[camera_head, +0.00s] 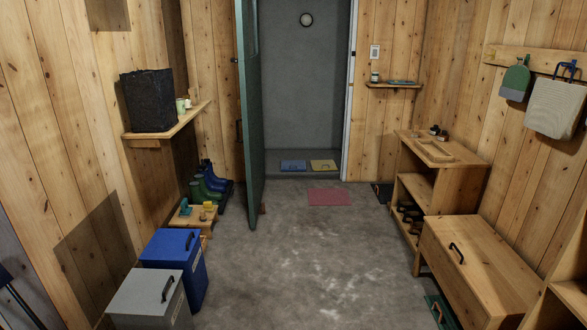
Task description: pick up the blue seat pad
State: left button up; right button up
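The blue seat pad (293,166) lies flat on the floor just beyond the open doorway at the far end of the room. A yellow pad (323,166) of similar size lies close beside it on the right. Both look small and far off. Neither of my grippers is in view in the head view.
A green door (251,105) stands open left of the doorway. A red mat (329,196) lies before the threshold. Bins, a blue one (170,248) and a grey one (141,297), stand left; a wooden chest (478,268) stands right. The middle floor (310,250) is clear.

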aim_at(287, 166)
jog(key=i+z, duration=0.2)
jog(key=i, duration=2.6)
jog(key=i+l, duration=0.15)
jog(key=i, duration=4.05)
